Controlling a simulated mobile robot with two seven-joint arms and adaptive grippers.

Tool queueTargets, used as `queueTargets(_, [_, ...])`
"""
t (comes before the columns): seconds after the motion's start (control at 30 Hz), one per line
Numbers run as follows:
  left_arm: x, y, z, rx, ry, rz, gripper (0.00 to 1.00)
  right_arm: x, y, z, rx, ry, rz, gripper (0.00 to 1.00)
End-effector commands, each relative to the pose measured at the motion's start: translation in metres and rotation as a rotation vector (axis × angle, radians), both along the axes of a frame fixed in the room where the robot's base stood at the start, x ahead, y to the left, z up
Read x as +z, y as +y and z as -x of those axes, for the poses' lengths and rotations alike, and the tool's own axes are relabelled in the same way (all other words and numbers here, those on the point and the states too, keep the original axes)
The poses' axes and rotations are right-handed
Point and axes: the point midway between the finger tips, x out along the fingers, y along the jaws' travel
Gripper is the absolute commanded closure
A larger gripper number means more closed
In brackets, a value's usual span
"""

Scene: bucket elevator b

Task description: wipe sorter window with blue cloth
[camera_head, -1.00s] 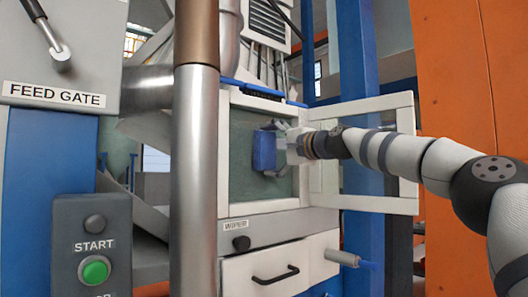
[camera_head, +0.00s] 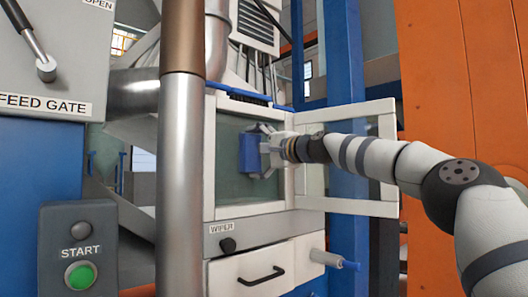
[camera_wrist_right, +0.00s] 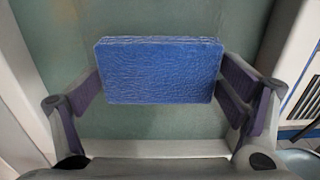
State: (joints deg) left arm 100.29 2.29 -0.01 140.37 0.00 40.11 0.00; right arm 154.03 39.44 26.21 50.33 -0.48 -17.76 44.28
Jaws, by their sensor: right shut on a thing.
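The blue cloth (camera_head: 251,153) is a folded, block-like pad. My right gripper (camera_head: 268,152) is shut on it and holds it at the sorter window (camera_head: 228,185), a greenish pane in a white frame. In the right wrist view the cloth (camera_wrist_right: 160,70) sits between the two fingers of my right gripper (camera_wrist_right: 165,88), with the pane behind it. I cannot tell whether the cloth touches the pane. A white-framed glazed door (camera_head: 345,205) stands swung open to the right, beside my right forearm. My left gripper is not in view.
A grey vertical pipe (camera_head: 184,190) stands just left of the window. Below the window are a panel labelled WIPER (camera_head: 222,228) with a black knob and a drawer with a black handle (camera_head: 262,276). A START box (camera_head: 80,255) is at lower left. An orange column stands at right.

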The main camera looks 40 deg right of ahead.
Motion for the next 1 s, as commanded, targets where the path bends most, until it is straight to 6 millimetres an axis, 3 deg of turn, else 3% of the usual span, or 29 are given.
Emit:
queueTargets(0.8, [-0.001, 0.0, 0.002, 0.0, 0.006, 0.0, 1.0, -0.004, 0.071, 0.002, 0.003, 0.007, 0.001, 0.33])
queueTargets(1.0, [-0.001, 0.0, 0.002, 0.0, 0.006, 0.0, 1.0, -0.005, 0.074, 0.002, 0.001, 0.006, -0.001, 0.33])
